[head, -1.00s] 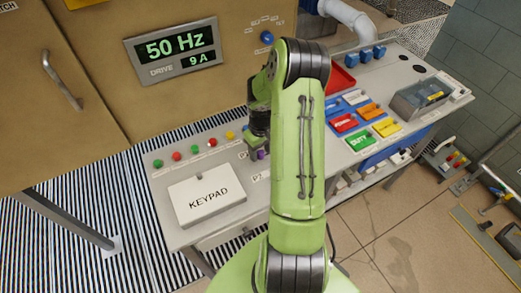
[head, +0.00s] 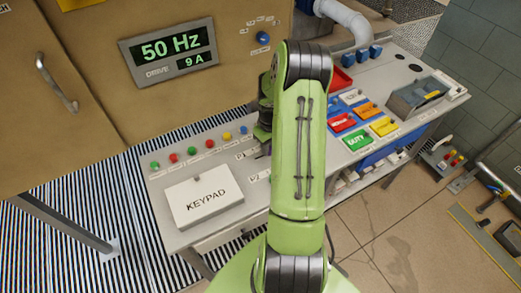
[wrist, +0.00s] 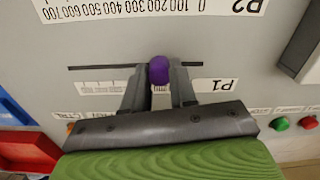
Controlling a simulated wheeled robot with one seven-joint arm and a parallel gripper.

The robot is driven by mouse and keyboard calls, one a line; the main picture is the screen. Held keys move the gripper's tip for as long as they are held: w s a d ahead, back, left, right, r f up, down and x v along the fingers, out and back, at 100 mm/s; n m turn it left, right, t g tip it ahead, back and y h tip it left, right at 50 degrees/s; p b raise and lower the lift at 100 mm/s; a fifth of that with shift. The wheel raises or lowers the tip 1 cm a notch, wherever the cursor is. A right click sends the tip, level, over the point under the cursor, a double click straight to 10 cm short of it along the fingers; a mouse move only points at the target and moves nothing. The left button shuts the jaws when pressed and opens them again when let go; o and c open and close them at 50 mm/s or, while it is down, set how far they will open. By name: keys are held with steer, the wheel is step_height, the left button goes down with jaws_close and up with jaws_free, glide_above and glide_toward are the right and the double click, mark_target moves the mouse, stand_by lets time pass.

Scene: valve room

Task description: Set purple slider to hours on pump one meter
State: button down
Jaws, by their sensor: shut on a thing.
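In the wrist view the purple slider (wrist: 159,70) is a round knob on a thin dark slot in the grey panel. The label P1 (wrist: 228,85) lies right of the fingers, upside down. The slider's scale (wrist: 207,85) shows a 0 at its right; its left numbers are too small to read, and the fingers hide its middle. In the head view my arm hides the knob and most of the gripper.
The P2 scale (wrist: 150,8) lies beyond the slot. On the bench stand a KEYPAD box (head: 201,203), a row of coloured buttons (head: 192,150), coloured tags (head: 357,142) and a grey bin (head: 415,98). The drive display (head: 170,51) reads 50 Hz and 9 A.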

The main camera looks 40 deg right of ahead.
steer(key=c, duration=0.9)
jaws_free()
steer(key=shift+r, duration=0.1)
step_height(320, 180, up, 16)
steer(key=shift+f+p, duration=0.2)
steer(key=shift+p, duration=0.2)
steer(key=shift+d, duration=0.1)
